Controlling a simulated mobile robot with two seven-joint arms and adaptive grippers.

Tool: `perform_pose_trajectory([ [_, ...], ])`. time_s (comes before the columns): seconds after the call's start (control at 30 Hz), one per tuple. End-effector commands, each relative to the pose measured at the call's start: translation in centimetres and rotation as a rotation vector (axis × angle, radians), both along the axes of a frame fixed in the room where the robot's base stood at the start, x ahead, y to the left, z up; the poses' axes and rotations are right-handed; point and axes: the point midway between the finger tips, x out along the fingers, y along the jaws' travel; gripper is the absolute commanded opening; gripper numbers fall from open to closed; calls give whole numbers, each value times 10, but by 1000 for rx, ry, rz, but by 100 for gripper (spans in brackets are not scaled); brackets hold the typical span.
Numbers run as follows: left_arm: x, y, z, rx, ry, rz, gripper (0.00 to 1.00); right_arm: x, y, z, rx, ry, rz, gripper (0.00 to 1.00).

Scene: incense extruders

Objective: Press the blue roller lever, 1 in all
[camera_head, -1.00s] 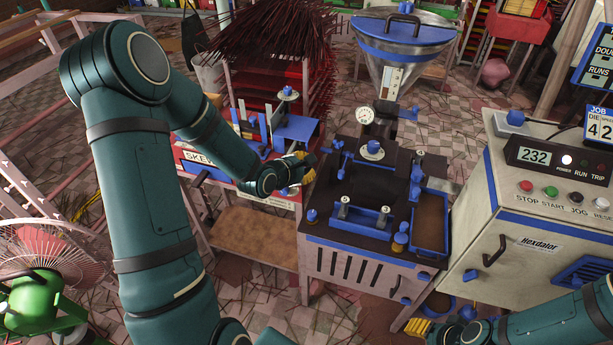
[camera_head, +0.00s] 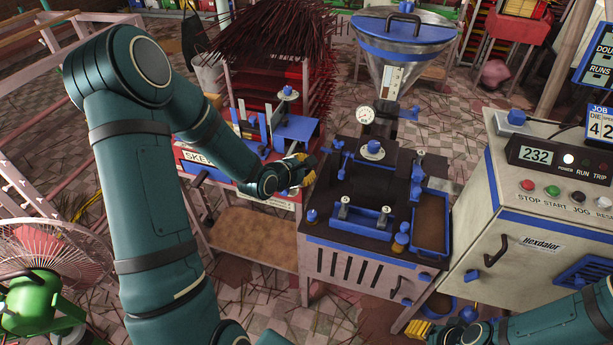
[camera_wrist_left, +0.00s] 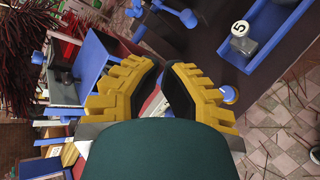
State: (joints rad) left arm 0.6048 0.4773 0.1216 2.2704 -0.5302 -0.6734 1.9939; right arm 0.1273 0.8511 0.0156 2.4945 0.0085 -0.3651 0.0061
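Blue lever parts sit on the dark top of the extruder bench (camera_head: 375,240). One blue lever (camera_head: 337,147) stands at its back left. In the left wrist view a blue lever with a rounded end (camera_wrist_left: 187,17) shows beyond the fingers at the top. I cannot tell for sure which part is the roller lever. My left gripper (camera_head: 308,166) has yellow fingers and hangs at the left edge of this bench, apart from that lever. In the left wrist view its dark fingertips (camera_wrist_left: 161,70) come together with nothing between them. My right gripper (camera_head: 418,330) is partly seen low at right; its fingers are unclear.
A red stand with blue fittings (camera_head: 240,165) is left of the bench. A white control cabinet (camera_head: 545,220) stands at right. A hopper with a blue lid (camera_head: 405,35) rises behind. A blue tray (camera_head: 431,220) and a blue bracket (camera_head: 362,218) occupy the bench top.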

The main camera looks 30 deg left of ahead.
Motion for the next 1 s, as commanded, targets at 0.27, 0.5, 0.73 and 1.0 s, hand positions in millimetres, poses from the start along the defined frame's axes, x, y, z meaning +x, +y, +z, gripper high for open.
perform_pose_trajectory([
  [0.27,1,0,-4,0,1,1,0,0,0,-3,0,0,0,47],
  [0.5,2,1,-6,0,1,1,0,0,0,-4,0,0,0,47],
  [0.73,2,1,-8,0,1,1,0,0,0,-6,0,0,0,47],
  [1.0,3,1,-9,0,1,1,0,0,0,-6,0,0,0,47],
])
